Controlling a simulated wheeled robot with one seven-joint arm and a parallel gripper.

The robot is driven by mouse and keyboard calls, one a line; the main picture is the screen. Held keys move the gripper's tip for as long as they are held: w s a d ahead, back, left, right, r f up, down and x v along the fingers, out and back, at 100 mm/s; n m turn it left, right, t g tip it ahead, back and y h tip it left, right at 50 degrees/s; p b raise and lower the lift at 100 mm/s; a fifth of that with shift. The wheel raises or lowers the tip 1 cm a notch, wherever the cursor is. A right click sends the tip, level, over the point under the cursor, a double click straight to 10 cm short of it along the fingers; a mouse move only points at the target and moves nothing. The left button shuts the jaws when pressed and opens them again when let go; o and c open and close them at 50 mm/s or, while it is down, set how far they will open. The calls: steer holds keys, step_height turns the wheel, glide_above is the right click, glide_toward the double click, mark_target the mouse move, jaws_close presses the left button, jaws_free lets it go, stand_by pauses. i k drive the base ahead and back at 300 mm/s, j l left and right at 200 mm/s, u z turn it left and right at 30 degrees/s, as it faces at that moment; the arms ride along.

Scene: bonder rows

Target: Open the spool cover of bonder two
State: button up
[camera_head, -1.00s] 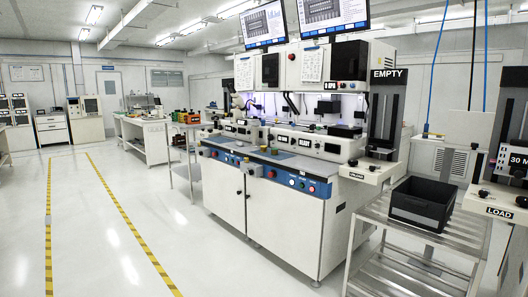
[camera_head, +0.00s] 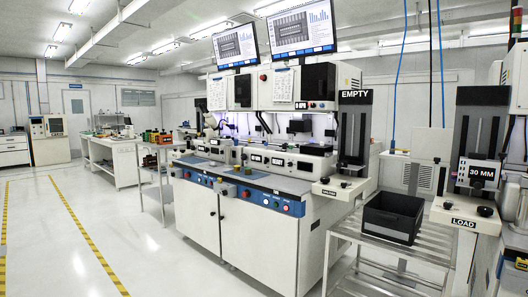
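A white bonder bench (camera_head: 268,234) with two stations stands in the middle of the head view, under two monitors (camera_head: 235,46) and (camera_head: 304,33). Each station has a dark box-like panel on its upper front, one on the left (camera_head: 242,91) and one on the right (camera_head: 318,82). The right one looks closed; the left one is too small to tell. I see no readable bonder number, so I cannot tell which station is bonder two or which panel is its spool cover. My gripper is not in view.
A black crate (camera_head: 393,214) sits on a metal roller rack (camera_head: 345,226) at the right. Towers labelled EMPTY (camera_head: 354,128) and LOAD (camera_head: 480,150) flank it. A small side table (camera_head: 157,183) stands left of the bench. Open floor (camera_head: 120,230) with yellow-black lines lies left.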

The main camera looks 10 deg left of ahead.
mark_target(317, 82)
steer(key=i+j+u, duration=0.4)
steer(key=i+u, duration=0.35)
steer(key=i, duration=0.3)
steer(key=i+u, duration=0.1)
steer(key=i, duration=1.85)
